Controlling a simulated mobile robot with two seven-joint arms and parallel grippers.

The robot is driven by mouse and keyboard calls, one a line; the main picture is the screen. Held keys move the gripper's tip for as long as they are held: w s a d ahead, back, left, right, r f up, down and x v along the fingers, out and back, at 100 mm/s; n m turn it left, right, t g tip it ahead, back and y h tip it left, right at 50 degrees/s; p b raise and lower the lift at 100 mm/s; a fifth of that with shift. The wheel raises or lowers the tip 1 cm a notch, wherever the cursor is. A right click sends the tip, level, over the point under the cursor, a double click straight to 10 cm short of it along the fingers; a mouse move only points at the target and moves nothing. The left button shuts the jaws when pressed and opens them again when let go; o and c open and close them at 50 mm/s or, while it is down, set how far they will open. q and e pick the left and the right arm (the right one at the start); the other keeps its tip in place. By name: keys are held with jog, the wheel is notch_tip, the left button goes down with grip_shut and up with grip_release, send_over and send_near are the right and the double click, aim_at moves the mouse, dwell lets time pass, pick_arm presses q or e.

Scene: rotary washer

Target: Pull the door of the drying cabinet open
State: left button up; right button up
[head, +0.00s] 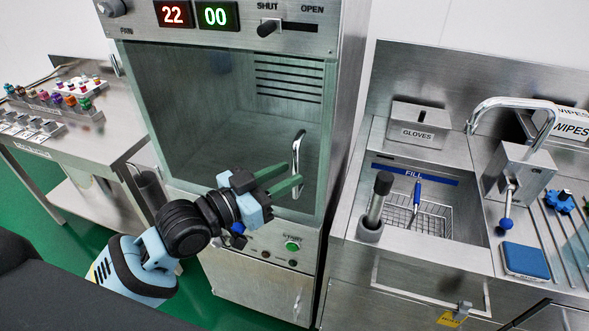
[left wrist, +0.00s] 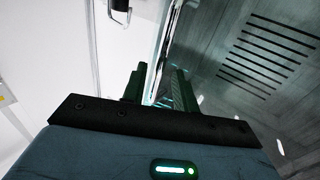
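The drying cabinet's glass door (head: 215,110) looks shut. Its upright metal bar handle (head: 297,150) is near the right edge of the glass. My left gripper (head: 288,176) is in front of the lower right part of the door, with its green fingers pointing right. The fingers are apart with a gap between them. The lower finger's tip overlaps the lower part of the handle in the head view; I cannot tell whether it touches. In the left wrist view, both fingers (left wrist: 155,88) reach forward beside the glass (left wrist: 240,70). My right gripper is not in view.
A control panel (head: 225,20) with digits and a slider is above the door. A green start button (head: 292,245) is below it. A metal sink unit (head: 410,262) with a tap (head: 515,104) stands to the right. A steel table (head: 85,140) with coloured parts stands at left.

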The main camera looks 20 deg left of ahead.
aim_at(293, 172)
pick_arm(q)
jog(key=shift+x, duration=1.6)
grip_shut()
